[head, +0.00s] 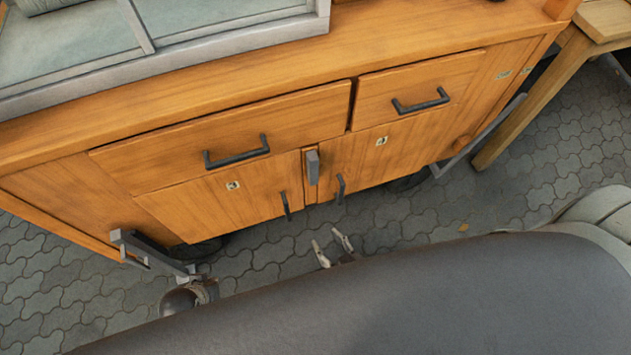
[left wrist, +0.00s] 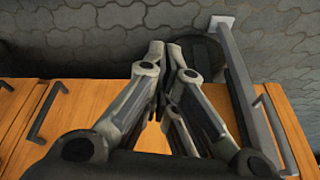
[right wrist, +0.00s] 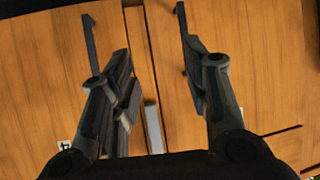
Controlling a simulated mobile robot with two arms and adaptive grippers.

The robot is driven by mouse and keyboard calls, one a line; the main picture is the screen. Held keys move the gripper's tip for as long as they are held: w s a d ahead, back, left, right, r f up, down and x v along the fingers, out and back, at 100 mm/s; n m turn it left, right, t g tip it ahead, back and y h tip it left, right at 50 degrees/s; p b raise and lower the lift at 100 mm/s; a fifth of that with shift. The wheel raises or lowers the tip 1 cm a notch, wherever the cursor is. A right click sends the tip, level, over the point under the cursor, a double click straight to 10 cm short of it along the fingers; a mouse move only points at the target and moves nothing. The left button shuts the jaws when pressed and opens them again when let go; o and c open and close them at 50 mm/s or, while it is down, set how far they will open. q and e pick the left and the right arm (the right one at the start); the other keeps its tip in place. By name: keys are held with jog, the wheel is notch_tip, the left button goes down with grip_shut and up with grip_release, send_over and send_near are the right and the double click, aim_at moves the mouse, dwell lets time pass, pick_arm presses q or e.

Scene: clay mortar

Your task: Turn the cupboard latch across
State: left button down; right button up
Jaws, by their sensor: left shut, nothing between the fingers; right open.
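The cupboard latch (head: 312,167) is a small grey bar on the centre strip between two doors of the orange wooden cupboard (head: 245,65). It stands upright, along the strip. In the right wrist view the latch (right wrist: 153,128) lies between the finger lines, beyond the hand. My right gripper (head: 329,241) is open and empty, in front of and lower than the latch, apart from it. It also shows in the right wrist view (right wrist: 158,52). My left gripper (left wrist: 166,50) is shut and empty, at the cupboard's left part; the head view barely shows it.
Dark handles sit on the left door (head: 285,206) and right door (head: 340,188), either side of the latch. Drawers (head: 240,130) with handles are above. A grey metal bar (left wrist: 240,85) runs close beside my left gripper. Paved floor (head: 270,262) lies in front.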

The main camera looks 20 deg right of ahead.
notch_tip(320, 180, up, 4)
jog(key=w+t+b, duration=0.3)
pick_arm(q)
notch_tip(320, 180, up, 12)
jog(key=t+b, duration=0.2)
jog(key=b, duration=0.3)
pick_arm(e)
jog(key=m+t+h, duration=0.2)
jog(key=m+t, duration=0.1)
send_near(315, 171)
jog(key=w, duration=0.4)
jog(key=w+b, duration=0.1)
jog(key=w, duration=0.3)
jog(key=shift+w+a+f, duration=0.2)
jog(key=shift+w, duration=0.1)
pick_arm(q)
jog(key=w+d+r+t+h, duration=0.1)
jog(key=w+d+r+t, duration=0.1)
jog(key=w, duration=0.6)
jog(key=shift+r+t, duration=0.65)
jog(key=shift+t, duration=0.25)
pick_arm(e)
jog(key=shift+w, duration=0.5)
grip_shut()
pick_arm(q)
jog(key=shift+s+f, duration=0.1)
jog(key=shift+s, duration=0.05)
